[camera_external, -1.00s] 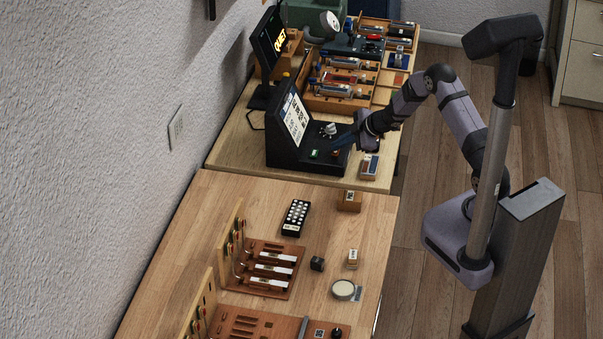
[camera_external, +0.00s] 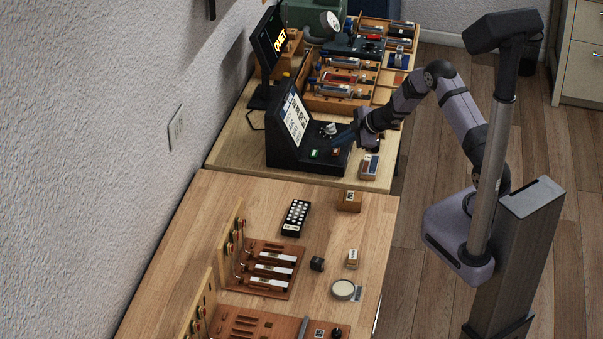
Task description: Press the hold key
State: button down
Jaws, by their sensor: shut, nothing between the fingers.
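A black console (camera_external: 281,150) with a sloped lit screen (camera_external: 296,121) stands on the far bench. Its low front deck bears a silver knob (camera_external: 329,130), a small green key (camera_external: 314,153) and a small orange-red key (camera_external: 335,152). The key labels are too small to read, so I cannot tell which one is the hold key. My gripper (camera_external: 338,140) is shut and empty. It reaches in from the right, with its dark blue fingertips over the deck, close to the orange-red key and the knob. I cannot tell whether the tips touch anything.
A small block with red and blue parts (camera_external: 369,166) stands right of the console. The near bench holds a black keypad (camera_external: 296,217) and wooden key models (camera_external: 266,268).

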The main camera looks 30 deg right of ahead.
aim_at(339, 154)
notch_tip(339, 154, up, 6)
jog(key=p, duration=0.5)
jog(key=shift+p, duration=0.4)
